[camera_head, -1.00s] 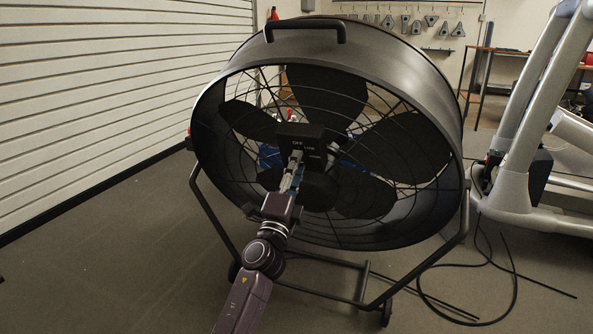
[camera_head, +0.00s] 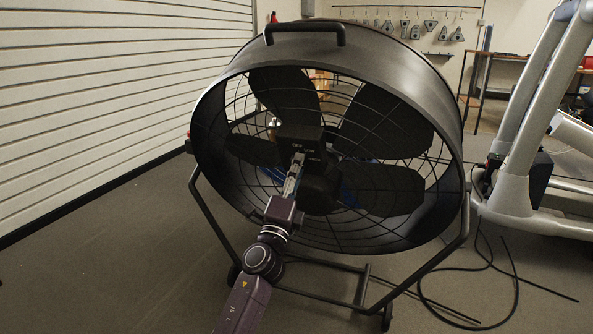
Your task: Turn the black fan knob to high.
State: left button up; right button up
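A large black drum fan (camera_head: 420,92) stands in front of me on a tubular frame. Its control box (camera_head: 300,133) sits at the middle of the grille and carries small white lettering that includes "OFF". My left gripper (camera_head: 297,162) reaches up from below to the front of this box. Its fingers are close together at the knob's place and cover it, so I cannot make out the knob or its setting. I cannot tell whether the fingers are shut on it. My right gripper is not in view.
The fan's tubular stand (camera_head: 425,268) spreads to both sides of my arm. A black cable (camera_head: 515,290) lies looped on the floor at the right. A grey machine frame (camera_head: 512,180) stands at the right. The floor at the left is clear up to the slatted wall (camera_head: 100,90).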

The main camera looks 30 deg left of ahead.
pick_arm(q)
jog(key=shift+o, duration=1.3)
jog(key=v, duration=1.2)
